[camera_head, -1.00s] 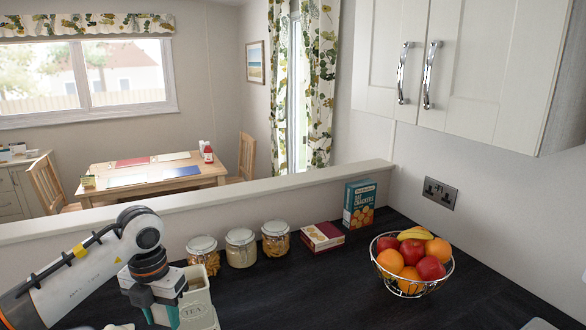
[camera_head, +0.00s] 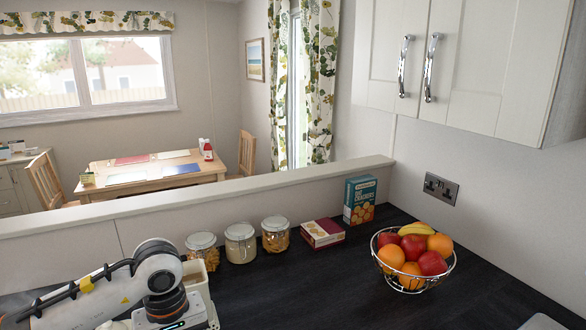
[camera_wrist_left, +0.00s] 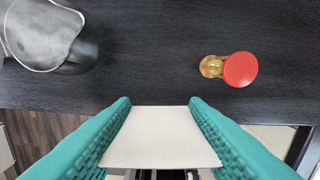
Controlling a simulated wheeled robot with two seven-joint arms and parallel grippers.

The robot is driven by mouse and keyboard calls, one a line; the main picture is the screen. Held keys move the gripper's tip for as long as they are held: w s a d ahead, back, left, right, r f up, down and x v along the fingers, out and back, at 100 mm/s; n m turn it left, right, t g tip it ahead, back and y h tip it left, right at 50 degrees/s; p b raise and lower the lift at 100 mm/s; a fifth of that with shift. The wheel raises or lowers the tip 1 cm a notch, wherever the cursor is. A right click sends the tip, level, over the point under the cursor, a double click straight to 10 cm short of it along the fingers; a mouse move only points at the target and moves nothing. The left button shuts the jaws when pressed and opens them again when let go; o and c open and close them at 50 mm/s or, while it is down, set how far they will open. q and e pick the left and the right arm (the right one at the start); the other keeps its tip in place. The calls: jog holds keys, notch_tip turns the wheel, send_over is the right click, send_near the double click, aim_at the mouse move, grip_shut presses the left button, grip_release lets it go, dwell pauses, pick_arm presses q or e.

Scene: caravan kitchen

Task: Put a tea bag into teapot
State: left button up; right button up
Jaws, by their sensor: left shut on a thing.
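My left gripper (camera_wrist_left: 158,103) is shut on a flat cream piece (camera_wrist_left: 160,138), which spans the gap between its teal fingers. I cannot tell whether this piece is a tea bag or a lid. The left wrist (camera_head: 170,312) shows at the bottom left of the head view; its fingers are out of frame there. My right gripper is not in view.
A small jar with a red lid (camera_wrist_left: 240,69) is on the dark counter (camera_head: 320,285). Several lidded glass jars (camera_head: 240,244), a red box (camera_head: 322,233), a cracker box (camera_head: 360,200) and a wire fruit bowl (camera_head: 412,282) stand along the back. The counter's middle is clear.

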pick_arm(q)
jog(key=m, duration=0.2)
jog(key=s+m, duration=0.1)
jog(key=m, duration=0.1)
jog(key=d+f+m, duration=0.1)
jog(key=shift+s+m, duration=0.2)
jog(key=shift+m, duration=0.2)
